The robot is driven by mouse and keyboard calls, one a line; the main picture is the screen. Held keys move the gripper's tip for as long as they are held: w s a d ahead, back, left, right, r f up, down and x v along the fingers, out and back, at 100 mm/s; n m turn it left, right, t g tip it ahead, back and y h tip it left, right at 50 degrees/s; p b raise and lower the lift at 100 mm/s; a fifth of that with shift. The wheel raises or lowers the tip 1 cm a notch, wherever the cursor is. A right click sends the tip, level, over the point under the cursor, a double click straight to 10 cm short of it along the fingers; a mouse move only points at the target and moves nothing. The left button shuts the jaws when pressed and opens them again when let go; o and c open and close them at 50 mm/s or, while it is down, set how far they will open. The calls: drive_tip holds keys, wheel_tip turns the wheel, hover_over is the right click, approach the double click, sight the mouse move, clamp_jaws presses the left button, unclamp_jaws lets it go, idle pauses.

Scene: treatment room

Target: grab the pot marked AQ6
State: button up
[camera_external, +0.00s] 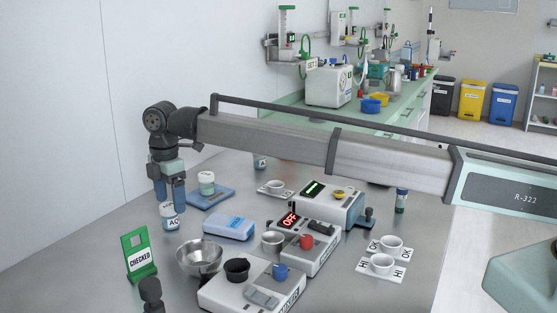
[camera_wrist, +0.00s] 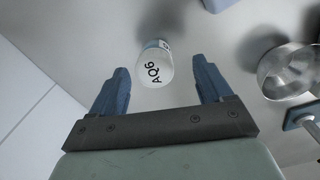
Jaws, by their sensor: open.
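The pot marked AQ6 (camera_wrist: 153,66) is a small pot with a white lid and black lettering. In the wrist view it lies between and a little beyond my two blue fingertips. It also shows in the external view (camera_external: 169,217), standing on the grey table with part of its label readable. My gripper (camera_external: 171,203) points down right at the pot, and its fingers hide part of it in that view. In the wrist view my gripper (camera_wrist: 160,77) is open, with a gap on both sides of the pot.
A green CHECKED sign (camera_external: 139,254) and a metal bowl (camera_external: 200,257) stand in front of the pot. A blue pad (camera_external: 222,196) with another white-lidded pot (camera_external: 207,183) lies just behind. A blue-topped box (camera_external: 229,229) is to the right. The table's left side is clear.

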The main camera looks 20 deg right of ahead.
sight(169, 205)
drive_tip(key=shift+w+a+f, duration=0.15)
drive_tip(key=shift+w+f, duration=0.05)
drive_tip(key=shift+f, duration=1.1)
drive_tip(key=shift+w+a+f, duration=0.1)
drive_tip(key=shift+w+f, duration=0.05)
drive_tip(key=shift+f, duration=1.1)
drive_tip(key=shift+c, duration=0.3)
drive_tip(key=c, duration=1)
